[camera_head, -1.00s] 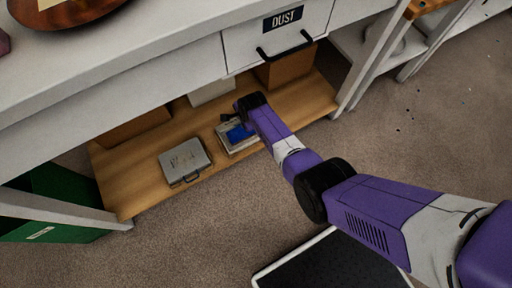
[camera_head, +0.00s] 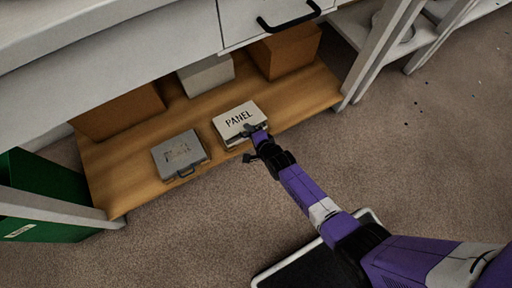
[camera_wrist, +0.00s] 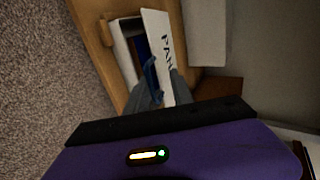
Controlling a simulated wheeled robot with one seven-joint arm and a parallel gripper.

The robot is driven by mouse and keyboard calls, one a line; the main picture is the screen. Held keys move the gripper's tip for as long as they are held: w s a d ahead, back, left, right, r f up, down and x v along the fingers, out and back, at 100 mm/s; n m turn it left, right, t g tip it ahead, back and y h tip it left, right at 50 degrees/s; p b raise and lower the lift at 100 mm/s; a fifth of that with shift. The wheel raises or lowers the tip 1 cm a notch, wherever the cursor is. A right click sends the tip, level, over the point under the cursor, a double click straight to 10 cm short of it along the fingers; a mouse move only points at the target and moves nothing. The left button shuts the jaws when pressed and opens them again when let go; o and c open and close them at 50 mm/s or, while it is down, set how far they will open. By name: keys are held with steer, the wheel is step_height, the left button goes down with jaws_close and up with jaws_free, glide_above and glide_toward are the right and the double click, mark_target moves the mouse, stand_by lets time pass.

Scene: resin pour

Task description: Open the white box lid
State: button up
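The white box (camera_head: 232,142) stands on the wooden shelf under the bench. Its lid (camera_head: 238,114), marked PANEL, faces up in the head view. In the wrist view the lid (camera_wrist: 160,42) looks tilted up, with a gap along its front side and a dark blue inside showing in the box (camera_wrist: 124,52). My gripper (camera_head: 251,144) is at the box's front edge with its fingers apart. One finger overlaps the lid's front edge; I cannot tell whether it touches. In the wrist view my gripper's fingers (camera_wrist: 164,88) hide part of the lid and box.
A grey case (camera_head: 180,152) with a handle lies left of the box. Cardboard boxes (camera_head: 287,50) and a pale box (camera_head: 206,74) stand behind. The drawer handle (camera_head: 288,20) and bench overhang the shelf. A green bin (camera_head: 45,195) stands at left.

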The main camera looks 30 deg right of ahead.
steer(key=shift+s+f+t+b, duration=0.25)
steer(key=shift+f+t+b, duration=0.3)
steer(key=shift+f+b, duration=0.8)
steer(key=shift+s+f+t+b, duration=0.25)
steer(key=shift+f+t+b, duration=0.35)
steer(key=shift+b, duration=1.3)
steer(key=shift+s+f+t+b, duration=0.3)
steer(key=shift+s+b, duration=0.3)
steer(key=shift+b, duration=0.15)
steer(key=shift+s+f+t+b, duration=0.25)
steer(key=shift+s+t+b, duration=0.1)
steer(key=shift+s+b, duration=0.3)
steer(key=shift+s+f+t+b, duration=0.3)
steer(key=shift+s+b, duration=0.25)
steer(key=shift+b, duration=0.25)
